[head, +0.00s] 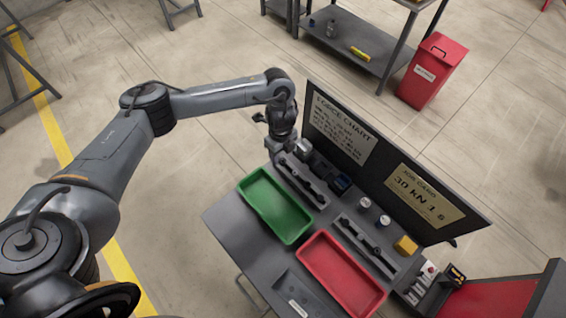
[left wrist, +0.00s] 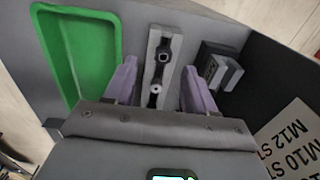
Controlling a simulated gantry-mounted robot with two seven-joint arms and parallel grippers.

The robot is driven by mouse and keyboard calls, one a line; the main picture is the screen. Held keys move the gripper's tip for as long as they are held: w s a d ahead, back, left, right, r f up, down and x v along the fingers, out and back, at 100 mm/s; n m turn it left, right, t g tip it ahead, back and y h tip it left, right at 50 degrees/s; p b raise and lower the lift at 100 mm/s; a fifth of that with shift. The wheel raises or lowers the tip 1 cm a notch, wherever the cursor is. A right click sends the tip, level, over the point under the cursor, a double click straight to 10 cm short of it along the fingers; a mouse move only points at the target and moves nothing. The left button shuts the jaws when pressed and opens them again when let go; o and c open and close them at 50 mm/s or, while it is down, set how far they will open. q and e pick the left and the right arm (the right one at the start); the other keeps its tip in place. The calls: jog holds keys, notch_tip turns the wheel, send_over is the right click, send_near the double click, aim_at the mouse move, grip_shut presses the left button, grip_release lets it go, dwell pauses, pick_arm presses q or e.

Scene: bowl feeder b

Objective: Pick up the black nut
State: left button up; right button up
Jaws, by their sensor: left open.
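My left gripper (left wrist: 158,82) is open, its two purple fingers on either side of a grey bar fixture (left wrist: 151,82). A black nut (left wrist: 163,57) sits on this bar, ahead of a second small part with a lighter centre (left wrist: 155,89). Both lie between the finger lines, and nothing is gripped. In the head view the left gripper (head: 283,152) is over the far end of the fixture (head: 318,201), and its fingers are mostly hidden by the wrist. Small dark parts (head: 308,185) on that bar are too small to identify. My right gripper is not in view.
A green tray (head: 243,195) and a red tray (head: 303,252) lie on the bench. A second bar (head: 365,243), small cylinders (head: 365,203) and a yellow block (head: 405,245) stand near a dark upright board (head: 385,155), which closes off the back edge.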

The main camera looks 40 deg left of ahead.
aim_at(283, 161)
pick_arm(q)
jog(key=f, duration=0.1)
jog(key=f+b, duration=0.2)
jog(key=shift+w+d+f, duration=0.15)
jog(key=shift+w+f, duration=0.1)
jog(key=shift+f, duration=0.9)
grip_shut()
jog(key=shift+r, duration=0.1)
